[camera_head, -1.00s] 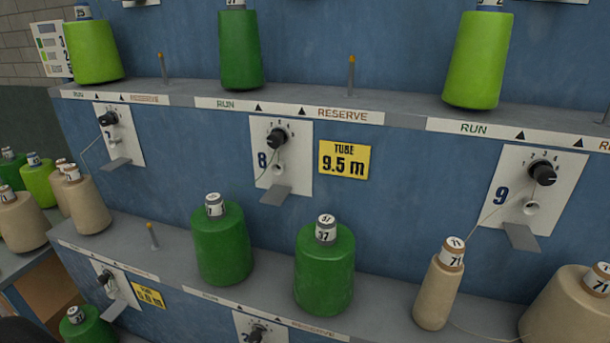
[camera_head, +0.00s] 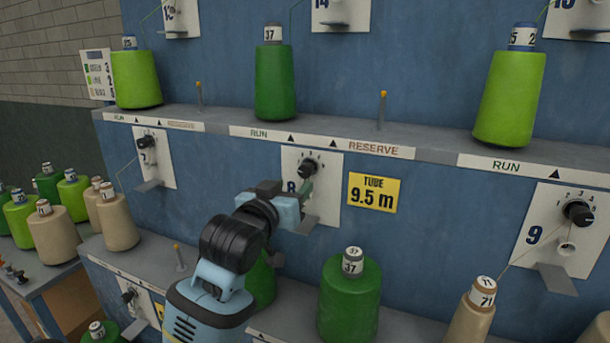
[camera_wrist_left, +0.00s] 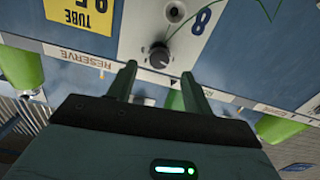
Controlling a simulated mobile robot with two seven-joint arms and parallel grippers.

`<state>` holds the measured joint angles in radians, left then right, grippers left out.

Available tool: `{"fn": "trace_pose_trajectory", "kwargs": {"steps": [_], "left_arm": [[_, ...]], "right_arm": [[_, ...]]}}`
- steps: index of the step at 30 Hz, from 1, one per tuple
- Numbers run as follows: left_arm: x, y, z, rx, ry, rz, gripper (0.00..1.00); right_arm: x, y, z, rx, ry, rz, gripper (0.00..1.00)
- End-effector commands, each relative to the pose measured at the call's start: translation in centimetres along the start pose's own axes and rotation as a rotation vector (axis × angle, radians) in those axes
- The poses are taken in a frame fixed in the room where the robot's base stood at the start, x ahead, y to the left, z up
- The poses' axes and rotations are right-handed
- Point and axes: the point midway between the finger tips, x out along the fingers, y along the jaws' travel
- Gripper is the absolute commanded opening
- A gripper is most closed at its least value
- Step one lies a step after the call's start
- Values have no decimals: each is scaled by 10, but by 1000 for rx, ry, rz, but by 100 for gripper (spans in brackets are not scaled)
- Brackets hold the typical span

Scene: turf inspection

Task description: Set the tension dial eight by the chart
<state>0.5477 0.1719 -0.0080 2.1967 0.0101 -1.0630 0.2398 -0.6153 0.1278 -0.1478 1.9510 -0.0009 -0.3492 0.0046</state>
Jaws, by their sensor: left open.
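Tension dial eight is a black knob (camera_head: 307,168) on a white plate (camera_head: 327,192) marked 8, with small numbers around it. Its exact setting is too small to read. My left gripper (camera_head: 303,190) is in front of this plate, just below the knob, and hides its lower left part. In the left wrist view, which is upside down, the knob (camera_wrist_left: 159,54) shows just beyond the two open, empty fingers (camera_wrist_left: 158,76). The chart (camera_head: 97,73) hangs at the far left with coloured marks and numbers, partly hidden by a lime cone. My right gripper is not in view.
A yellow TUBE 9.5 m sign (camera_head: 373,193) is right of plate eight. A shelf strip (camera_head: 335,145) marked RUN and RESERVE runs above it, carrying a dark green cone (camera_head: 275,85). Another green cone (camera_head: 348,300) stands below. Dial nine (camera_head: 578,213) is at the right.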

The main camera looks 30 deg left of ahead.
Motion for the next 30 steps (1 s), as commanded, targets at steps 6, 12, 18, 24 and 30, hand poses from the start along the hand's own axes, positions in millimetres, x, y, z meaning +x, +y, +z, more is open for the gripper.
{"fn": "trace_pose_trajectory", "kwargs": {"steps": [6,12,18,24,30], "left_arm": [[2,0,-6,-3,14,0,51],[15,0,-6,-3,11,0,51],[44,0,-6,-3,11,0,51],[67,0,-6,-3,12,0,51],[78,0,-6,-2,12,0,51]], "right_arm": [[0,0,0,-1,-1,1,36],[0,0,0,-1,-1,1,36],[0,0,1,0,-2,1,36],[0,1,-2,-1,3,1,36],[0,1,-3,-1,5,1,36]]}}
